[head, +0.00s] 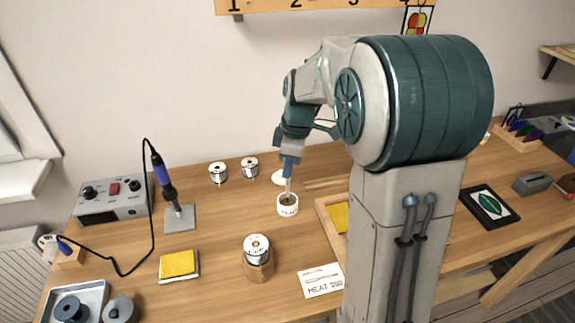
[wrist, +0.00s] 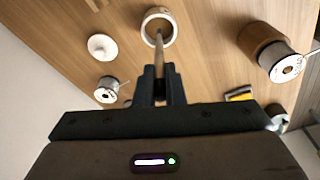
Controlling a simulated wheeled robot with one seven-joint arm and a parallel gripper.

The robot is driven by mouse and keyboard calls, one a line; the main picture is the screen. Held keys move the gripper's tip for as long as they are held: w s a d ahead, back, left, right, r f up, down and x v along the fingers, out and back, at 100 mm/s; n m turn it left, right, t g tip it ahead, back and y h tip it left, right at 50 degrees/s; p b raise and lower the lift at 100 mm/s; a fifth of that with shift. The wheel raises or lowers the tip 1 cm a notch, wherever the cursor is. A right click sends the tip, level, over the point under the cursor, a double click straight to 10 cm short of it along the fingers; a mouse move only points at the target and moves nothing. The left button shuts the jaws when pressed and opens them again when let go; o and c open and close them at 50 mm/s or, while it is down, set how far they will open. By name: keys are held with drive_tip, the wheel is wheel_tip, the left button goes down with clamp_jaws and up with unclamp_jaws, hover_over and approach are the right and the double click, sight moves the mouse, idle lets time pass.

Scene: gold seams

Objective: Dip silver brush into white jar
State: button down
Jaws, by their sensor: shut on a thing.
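My gripper (head: 290,163) is shut on the silver brush (head: 288,186), which points down. The brush also shows in the wrist view (wrist: 160,55), running from between the fingertips (wrist: 161,82) to the jar. The small white jar (head: 287,206) stands open on the workbench, with dark lettering on its side. Its rim shows in the wrist view (wrist: 147,27). The brush's lower end lines up with the jar's mouth in both views. How deep the tip reaches inside I cannot tell.
A white lid (head: 278,178) lies behind the jar. Two solder spools (head: 218,174) (head: 250,167) stand at the back. A spool on a copper-coloured cylinder (head: 259,268) stands in front. A soldering station (head: 113,201), yellow sponge (head: 178,264) and card (head: 321,281) lie around. A wooden tray (head: 324,217) is right of the jar.

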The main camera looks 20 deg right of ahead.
drive_tip(key=shift+f+b, duration=0.55)
drive_tip(key=shift+f, duration=0.15)
idle(1.5)
drive_tip(key=shift+r, duration=0.1)
drive_tip(key=shift+r+p, duration=2.2)
drive_tip(key=shift+r, duration=0.8)
drive_tip(key=shift+a+f, duration=0.1)
